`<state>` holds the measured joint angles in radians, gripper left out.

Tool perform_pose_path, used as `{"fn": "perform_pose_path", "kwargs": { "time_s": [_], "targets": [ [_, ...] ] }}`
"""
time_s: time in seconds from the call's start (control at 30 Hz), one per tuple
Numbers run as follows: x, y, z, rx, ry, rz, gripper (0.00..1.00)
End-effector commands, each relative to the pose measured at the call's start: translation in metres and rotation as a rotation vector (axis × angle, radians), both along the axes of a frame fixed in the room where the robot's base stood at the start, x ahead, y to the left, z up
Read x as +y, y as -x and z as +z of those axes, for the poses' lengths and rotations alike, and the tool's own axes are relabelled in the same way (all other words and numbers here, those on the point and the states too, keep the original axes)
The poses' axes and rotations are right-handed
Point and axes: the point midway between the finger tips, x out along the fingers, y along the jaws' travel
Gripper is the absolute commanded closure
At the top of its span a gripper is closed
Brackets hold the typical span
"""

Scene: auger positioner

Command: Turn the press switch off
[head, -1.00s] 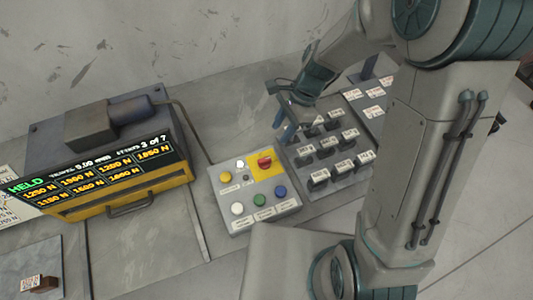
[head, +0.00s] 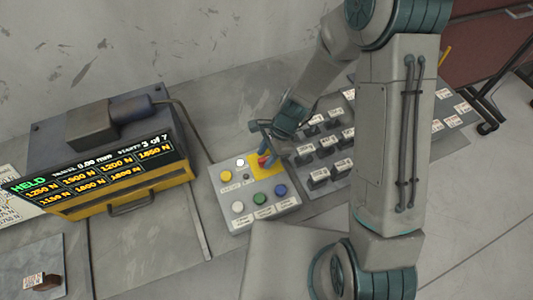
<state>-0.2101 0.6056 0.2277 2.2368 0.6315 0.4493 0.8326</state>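A red switch (head: 263,161) sits on a yellow plate (head: 272,170) at the upper right of the grey control box (head: 233,220); I take it for the press switch, but its lettering is too small to read. My gripper (head: 269,152) points down over it, with its fingers right beside or against the switch and partly hiding it. I cannot tell whether they touch. The finger gap is too small and hidden to read.
The control box also has yellow, white, green and blue buttons. A bank of dark labelled blocks (head: 320,176) lies right of it. A press display (head: 110,172) reading HELD stands left. A brown lever (head: 47,283) sits on a plate at lower left.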

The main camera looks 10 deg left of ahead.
Motion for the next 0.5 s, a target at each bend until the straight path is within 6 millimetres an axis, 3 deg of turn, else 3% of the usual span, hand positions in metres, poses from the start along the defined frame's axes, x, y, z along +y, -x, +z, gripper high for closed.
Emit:
{"fn": "perform_pose_path", "kwargs": {
  "time_s": [0.13,0.27,0.5],
  "targets": [
    [0.0000,0.0000,0.0001,0.000,0.000,0.000,0.64],
    [-0.0001,0.0000,0.0002,0.000,0.000,0.000,1.00],
    [0.0000,-0.0002,0.0003,0.000,0.000,0.005,1.00]
  ]
}}
